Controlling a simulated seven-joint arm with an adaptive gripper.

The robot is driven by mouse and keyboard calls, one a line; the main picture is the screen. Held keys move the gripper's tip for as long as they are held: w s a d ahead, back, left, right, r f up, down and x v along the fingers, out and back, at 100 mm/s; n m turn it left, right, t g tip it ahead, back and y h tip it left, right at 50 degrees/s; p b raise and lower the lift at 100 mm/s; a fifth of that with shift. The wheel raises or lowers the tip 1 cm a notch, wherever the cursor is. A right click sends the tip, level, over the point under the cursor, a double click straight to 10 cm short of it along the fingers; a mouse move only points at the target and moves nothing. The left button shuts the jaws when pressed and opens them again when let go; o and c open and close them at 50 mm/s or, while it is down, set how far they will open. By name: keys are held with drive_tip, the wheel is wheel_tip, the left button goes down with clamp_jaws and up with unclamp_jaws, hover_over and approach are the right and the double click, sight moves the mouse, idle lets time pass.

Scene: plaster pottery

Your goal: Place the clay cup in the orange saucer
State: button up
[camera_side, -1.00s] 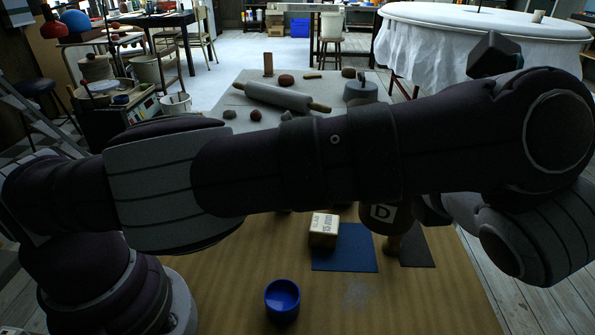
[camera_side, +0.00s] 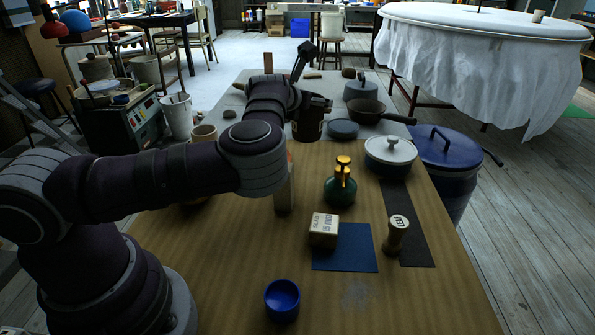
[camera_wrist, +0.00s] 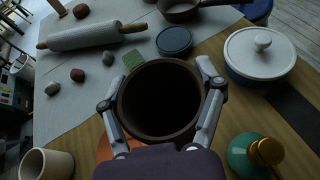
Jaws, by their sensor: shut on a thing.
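A dark brown round cup (camera_wrist: 158,134) fills the middle of the wrist view, its wide mouth facing the camera. My gripper (camera_wrist: 160,85) is shut on it, one finger on each side of the rim. In the side view the dark cup (camera_side: 308,125) hangs under my wrist, towards the back of the wooden table. The orange saucer (camera_wrist: 105,149) shows only as a small piece beside the left finger, behind the cup. Most of it is hidden. An orange sliver (camera_side: 290,156) shows beside my forearm in the side view. The cup's height above the table cannot be told.
A beige mug (camera_wrist: 45,164) stands left of the saucer. A green bottle (camera_side: 340,188) and a white-lidded pot (camera_side: 390,152) stand to the right. A cream box (camera_side: 323,230), a LEAD cylinder (camera_side: 396,235) and a blue bowl (camera_side: 282,298) stand nearer the front.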

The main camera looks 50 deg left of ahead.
drive_tip(key=s+a+r, duration=0.1)
drive_tip(key=s+a, duration=0.4)
drive_tip(key=a, duration=0.4)
drive_tip(key=shift+h, duration=0.3)
wheel_tip(320, 180, down, 10)
drive_tip(key=shift+w+a+r, duration=0.1)
drive_tip(key=shift+r, duration=0.05)
drive_tip(key=o, duration=1.3)
